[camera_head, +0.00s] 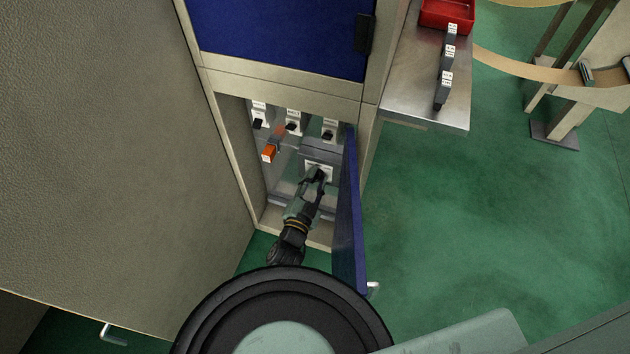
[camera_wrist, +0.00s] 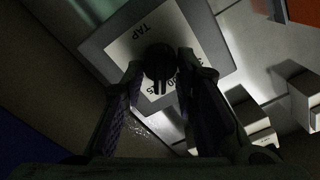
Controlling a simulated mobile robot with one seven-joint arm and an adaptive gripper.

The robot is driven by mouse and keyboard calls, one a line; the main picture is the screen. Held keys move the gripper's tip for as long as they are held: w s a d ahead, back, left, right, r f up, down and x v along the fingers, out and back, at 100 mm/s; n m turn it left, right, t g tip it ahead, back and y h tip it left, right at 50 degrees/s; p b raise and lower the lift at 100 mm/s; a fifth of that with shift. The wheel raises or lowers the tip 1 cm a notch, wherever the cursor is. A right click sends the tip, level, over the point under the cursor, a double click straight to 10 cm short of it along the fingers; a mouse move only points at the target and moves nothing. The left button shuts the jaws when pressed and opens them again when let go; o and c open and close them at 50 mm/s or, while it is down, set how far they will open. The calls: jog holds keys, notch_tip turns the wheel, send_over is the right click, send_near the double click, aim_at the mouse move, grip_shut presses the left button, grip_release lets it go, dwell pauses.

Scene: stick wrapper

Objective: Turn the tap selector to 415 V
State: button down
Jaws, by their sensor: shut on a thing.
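The tap selector (camera_wrist: 159,60) is a dark round knob on a white plate marked TAP (camera_wrist: 128,46), on a grey block inside the open cabinet. My gripper (camera_wrist: 162,68) has a finger on each side of the knob and is shut on it. In the head view my gripper (camera_head: 319,175) reaches into the lower part of the cabinet, in front of the white plate (camera_head: 318,165). The fingers and the dark view hide much of the scale, and I cannot read which voltage the knob points to.
The blue door (camera_head: 350,220) stands open close to the right of my arm. Above the selector are several small switches (camera_head: 293,127) and an orange handle (camera_head: 269,153). A metal shelf (camera_head: 420,105) with a red bin (camera_head: 447,14) is at the upper right.

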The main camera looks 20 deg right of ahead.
jog(key=shift+m, duration=0.8)
jog(key=shift+d, duration=0.1)
jog(key=c, duration=1.3)
grip_release()
notch_tip(320, 180, up, 10)
jog(key=shift+c, duration=0.3)
